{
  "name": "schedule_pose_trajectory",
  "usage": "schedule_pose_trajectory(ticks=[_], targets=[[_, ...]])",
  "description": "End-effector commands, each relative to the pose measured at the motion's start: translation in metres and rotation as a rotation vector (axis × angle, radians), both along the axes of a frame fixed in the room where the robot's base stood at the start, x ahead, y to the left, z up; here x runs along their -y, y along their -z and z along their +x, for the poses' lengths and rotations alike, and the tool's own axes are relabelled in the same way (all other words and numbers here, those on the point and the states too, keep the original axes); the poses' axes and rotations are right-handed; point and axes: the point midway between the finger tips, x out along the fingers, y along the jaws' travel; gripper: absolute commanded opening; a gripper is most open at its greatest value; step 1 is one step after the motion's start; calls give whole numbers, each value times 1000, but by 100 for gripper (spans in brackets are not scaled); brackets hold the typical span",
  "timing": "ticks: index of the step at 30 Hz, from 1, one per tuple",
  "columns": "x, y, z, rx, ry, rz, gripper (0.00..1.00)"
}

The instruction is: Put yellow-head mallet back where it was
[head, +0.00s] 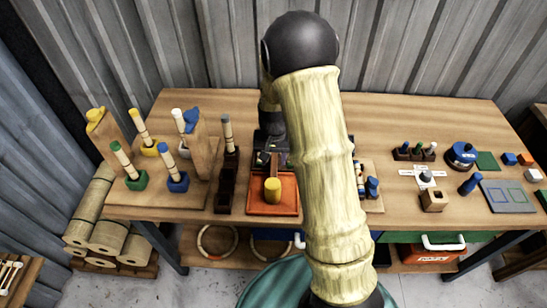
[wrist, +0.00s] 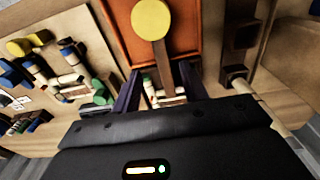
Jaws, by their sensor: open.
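The yellow-head mallet (head: 272,190) lies on an orange tray (head: 287,207) at the front middle of the bench. In the wrist view its round yellow head (wrist: 152,19) is at the top, and its wooden handle (wrist: 160,62) runs down towards my fingers. My gripper (wrist: 158,88) is open, with one dark finger on each side of the handle's line. The handle appears to lie between or just below the fingertips; I cannot tell its depth. In the head view my arm hides part of the bench and most of my gripper.
A dark slotted rack (head: 226,187) stands left of the tray. Further left are coloured blocks holding wooden pegs, such as a green one (head: 136,181), and upright boards. On the right are a blue round object (head: 461,155) and a grey mat (head: 507,197).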

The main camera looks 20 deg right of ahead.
Motion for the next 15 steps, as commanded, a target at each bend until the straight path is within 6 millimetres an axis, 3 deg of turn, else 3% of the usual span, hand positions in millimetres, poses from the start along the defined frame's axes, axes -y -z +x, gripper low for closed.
schedule_pose_trajectory(ticks=[8,11,15], targets=[[-1,-8,-6,8,-13,2,43],[-2,-26,-20,27,-40,4,43],[-3,-59,-53,67,-100,6,43]])
